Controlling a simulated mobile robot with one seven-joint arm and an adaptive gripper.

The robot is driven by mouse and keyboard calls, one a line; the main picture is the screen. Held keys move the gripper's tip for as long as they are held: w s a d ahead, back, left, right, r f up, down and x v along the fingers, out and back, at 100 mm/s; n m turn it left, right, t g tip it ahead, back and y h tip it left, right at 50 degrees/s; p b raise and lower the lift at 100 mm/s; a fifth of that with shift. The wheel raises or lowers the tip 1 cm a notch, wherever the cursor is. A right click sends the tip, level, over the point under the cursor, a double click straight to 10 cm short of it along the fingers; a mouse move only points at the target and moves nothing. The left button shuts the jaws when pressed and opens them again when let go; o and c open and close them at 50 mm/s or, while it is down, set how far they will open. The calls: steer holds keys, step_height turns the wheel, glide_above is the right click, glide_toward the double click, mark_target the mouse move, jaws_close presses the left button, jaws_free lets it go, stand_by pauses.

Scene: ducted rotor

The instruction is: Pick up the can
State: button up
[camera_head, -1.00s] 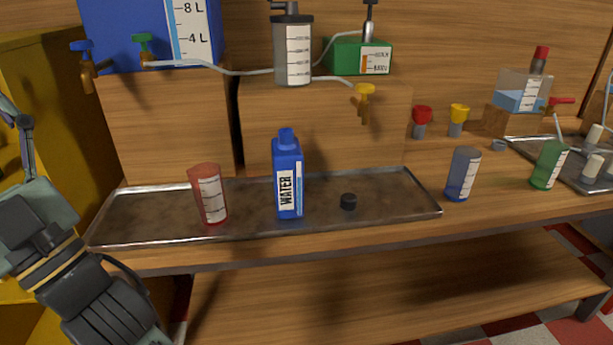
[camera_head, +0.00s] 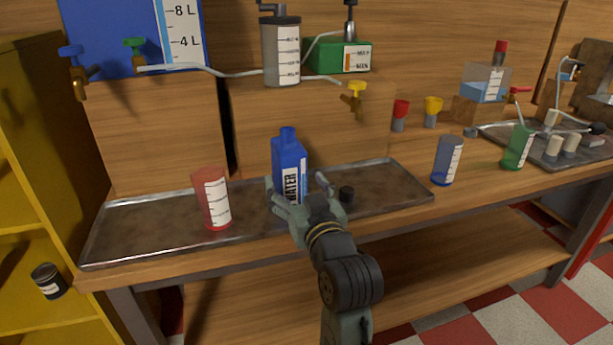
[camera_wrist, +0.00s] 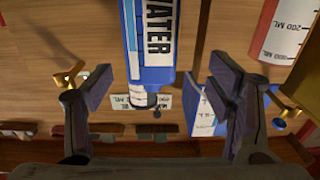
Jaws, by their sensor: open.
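A blue container marked WATER (camera_head: 289,155) stands upright on the metal tray; I take it to be the can. My gripper (camera_head: 298,188) is open and empty in front of its lower half, one finger toward each side. In the wrist view the container (camera_wrist: 148,60) appears upside down, its neck reaching down between the spread fingers of my gripper (camera_wrist: 160,88). I cannot tell whether a finger touches it. My gripper hides part of its lower front in the head view.
A red beaker (camera_head: 211,198) stands left of the container on the tray (camera_head: 140,222). A blue beaker (camera_head: 447,160) and a green beaker (camera_head: 518,147) stand further right. Wooden blocks rise behind the tray.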

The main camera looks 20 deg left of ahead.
mark_target(297, 175)
steer(key=shift+w+d+f+h, duration=0.2)
steer(key=shift+d+f+h, duration=0.15)
steer(key=shift+d, duration=0.2)
steer(key=shift+w+f, duration=0.15)
steer(key=shift+w, duration=0.05)
steer(key=p+x, duration=0.1)
steer(key=x, duration=0.4)
steer(key=p+x, duration=0.1)
steer(key=x, duration=0.3)
steer(key=shift+w+a+p, duration=0.1)
steer(key=shift+a+p, duration=0.2)
steer(key=shift+p, duration=0.1)
steer(key=shift+w+a, duration=0.25)
steer(key=shift+w, duration=0.1)
jaws_close()
steer(key=shift+r, duration=0.25)
